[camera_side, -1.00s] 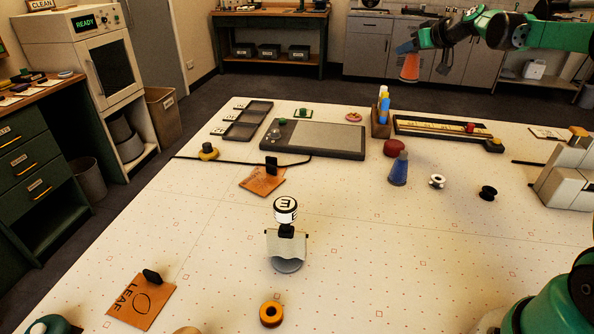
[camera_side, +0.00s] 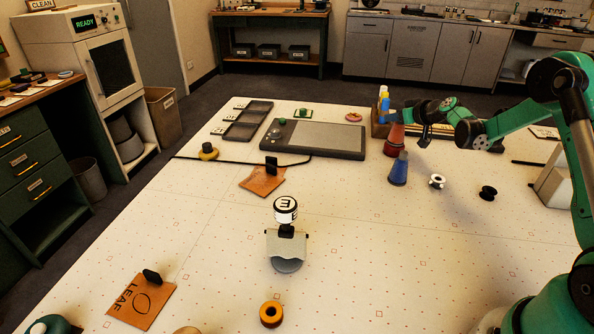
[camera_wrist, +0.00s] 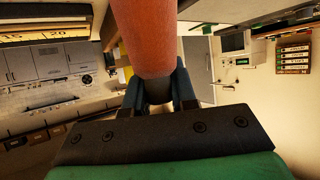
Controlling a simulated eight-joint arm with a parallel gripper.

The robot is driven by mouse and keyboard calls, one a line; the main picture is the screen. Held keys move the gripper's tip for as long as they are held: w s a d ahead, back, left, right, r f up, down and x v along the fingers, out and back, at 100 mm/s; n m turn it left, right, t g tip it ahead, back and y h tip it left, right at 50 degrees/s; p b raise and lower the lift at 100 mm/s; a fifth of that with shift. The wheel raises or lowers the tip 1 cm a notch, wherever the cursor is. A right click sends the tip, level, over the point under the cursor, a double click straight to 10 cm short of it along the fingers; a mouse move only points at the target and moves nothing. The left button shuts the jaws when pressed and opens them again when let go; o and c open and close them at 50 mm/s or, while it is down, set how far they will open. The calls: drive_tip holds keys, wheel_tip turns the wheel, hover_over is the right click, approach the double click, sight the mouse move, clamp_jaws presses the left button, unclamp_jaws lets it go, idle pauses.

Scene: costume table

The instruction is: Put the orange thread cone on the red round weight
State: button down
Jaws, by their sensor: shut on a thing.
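The orange thread cone (camera_side: 396,136) is upright in the side view, at the red round weight (camera_side: 389,150), whose edge shows at the cone's foot. The cone appears to stand on the weight or just above it; I cannot tell if they touch. My gripper (camera_side: 392,117) is shut on the cone near its top, reaching in from the right. In the wrist view the orange cone (camera_wrist: 148,35) fills the top middle between my fingers.
The blue thread cone (camera_side: 399,170) stands close in front of the weight. A holder with bottles (camera_side: 381,122) is just behind and left. A white spool (camera_side: 437,181) and a black spool (camera_side: 488,192) are to the right. A grey tablet (camera_side: 330,139) lies left.

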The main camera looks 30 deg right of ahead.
drive_tip(key=shift+f, duration=0.1)
drive_tip(key=c, duration=0.7)
unclamp_jaws()
